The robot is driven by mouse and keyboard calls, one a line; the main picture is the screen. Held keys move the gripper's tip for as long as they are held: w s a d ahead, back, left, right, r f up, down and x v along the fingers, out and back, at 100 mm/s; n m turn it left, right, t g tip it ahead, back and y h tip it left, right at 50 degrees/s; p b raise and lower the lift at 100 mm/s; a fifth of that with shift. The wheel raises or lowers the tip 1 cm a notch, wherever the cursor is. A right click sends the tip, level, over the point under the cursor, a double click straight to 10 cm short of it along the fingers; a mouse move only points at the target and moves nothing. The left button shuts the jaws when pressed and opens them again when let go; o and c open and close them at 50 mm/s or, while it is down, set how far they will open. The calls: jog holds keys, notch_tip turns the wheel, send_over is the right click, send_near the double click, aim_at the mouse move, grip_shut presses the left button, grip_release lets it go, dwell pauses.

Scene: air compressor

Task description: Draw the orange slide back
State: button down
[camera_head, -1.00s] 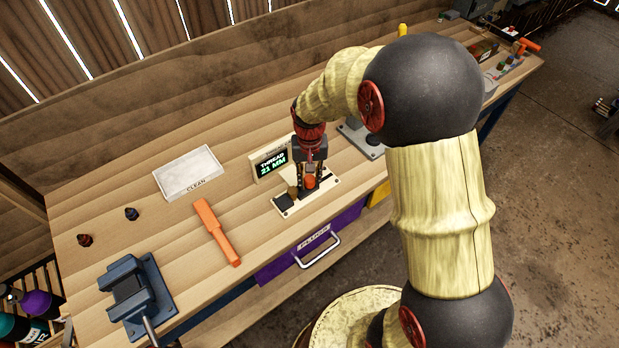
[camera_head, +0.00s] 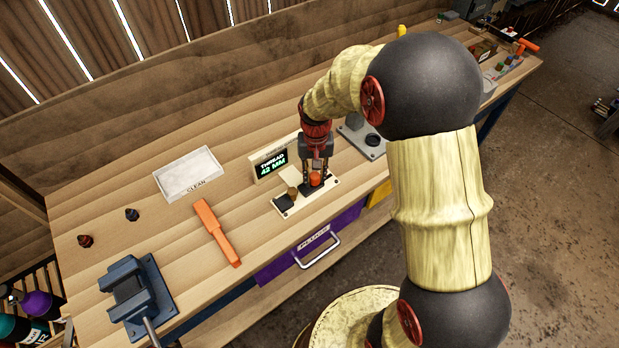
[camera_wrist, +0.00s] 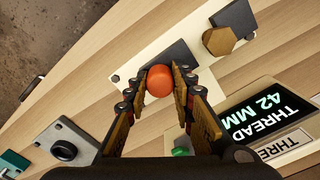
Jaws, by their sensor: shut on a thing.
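The orange slide (camera_head: 315,179) is a rounded orange knob on a pale plate (camera_head: 283,209) on the workbench. My gripper (camera_head: 317,172) reaches down over the plate and is shut on the orange slide. In the wrist view the orange slide (camera_wrist: 160,81) sits between the two fingertips (camera_wrist: 161,84), in front of a dark block. A brass hexagonal piece (camera_wrist: 219,41) stands on a dark part of the same plate, apart from my fingers. The display (camera_head: 271,166) behind the plate reads "THREAD 42 MM"; it also shows in the wrist view (camera_wrist: 266,121).
A white tray marked CLEAN (camera_head: 188,174), an orange bar (camera_head: 217,232) and a blue vise (camera_head: 138,294) lie to the left. A grey plate with a dark knob (camera_head: 366,142) stands close to the right. Bare bench lies between the tray and display.

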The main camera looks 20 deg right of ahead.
jog(key=shift+w+d, duration=0.2)
jog(key=shift+d, duration=0.3)
jog(key=shift+w+d, duration=0.15)
jog(key=shift+d, duration=0.3)
jog(key=c, duration=2)
grip_release()
jog(key=shift+r, duration=0.1)
jog(key=shift+o, duration=1.2)
jog(key=shift+d, duration=0.1)
notch_tip(320, 180, up, 12)
jog(key=shift+w, duration=0.1)
